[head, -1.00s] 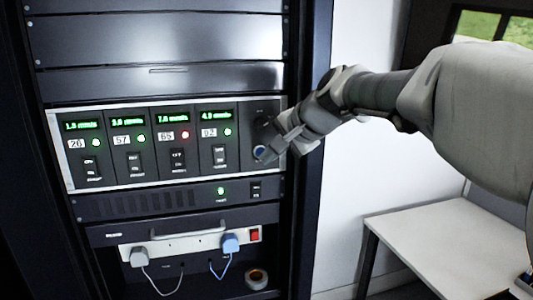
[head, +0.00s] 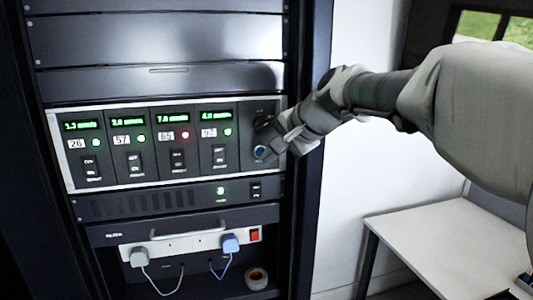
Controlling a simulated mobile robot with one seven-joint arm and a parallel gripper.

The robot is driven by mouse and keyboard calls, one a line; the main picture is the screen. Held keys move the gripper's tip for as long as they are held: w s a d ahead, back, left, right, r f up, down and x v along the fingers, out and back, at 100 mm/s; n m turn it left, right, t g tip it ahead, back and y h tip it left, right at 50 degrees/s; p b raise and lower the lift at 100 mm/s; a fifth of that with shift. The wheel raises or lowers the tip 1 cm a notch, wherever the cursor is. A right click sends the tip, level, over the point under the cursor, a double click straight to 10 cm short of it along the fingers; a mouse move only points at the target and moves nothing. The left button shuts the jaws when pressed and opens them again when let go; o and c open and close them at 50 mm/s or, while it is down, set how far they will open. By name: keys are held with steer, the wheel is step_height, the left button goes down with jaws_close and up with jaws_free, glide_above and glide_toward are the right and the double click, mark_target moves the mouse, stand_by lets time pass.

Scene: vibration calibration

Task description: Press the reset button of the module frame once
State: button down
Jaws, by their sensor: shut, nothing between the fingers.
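The module frame (head: 160,182) is a silver-edged panel in the dark rack, with several modules showing green readouts. One module (head: 178,160) has a red light; the other lamps are green. On the frame's plain right-hand section, a blue round button (head: 260,152) shows, with a dark knob (head: 264,123) above it. Whether the tips touch the panel cannot be told. The arm hides the section's right edge.
Below sit a unit with a green lamp (head: 221,190) and a power strip (head: 185,245) with two plugs and a red switch (head: 254,235). A tape roll (head: 257,278) lies lower. A white table (head: 430,235) stands at right.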

steer(key=shift+w, duration=0.1)
steer(key=shift+w+a, duration=0.15)
steer(key=shift+w, duration=0.15)
steer(key=shift+w+a, duration=0.1)
steer(key=shift+w, duration=0.3)
stand_by(0.9)
steer(key=shift+s, duration=0.1)
steer(key=shift+s+d, duration=0.25)
steer(key=shift+s, duration=0.45)
steer(key=shift+s+d+b, duration=0.25)
steer(key=shift+s+b, duration=0.05)
steer(key=shift+s, duration=0.5)
steer(key=shift+s+d+b, duration=0.2)
steer(key=shift+s+b, duration=0.1)
steer(key=shift+s, duration=0.5)
steer(key=shift+s+d+b, duration=0.25)
steer(key=shift+s+b, duration=0.05)
steer(key=shift+s, duration=0.5)
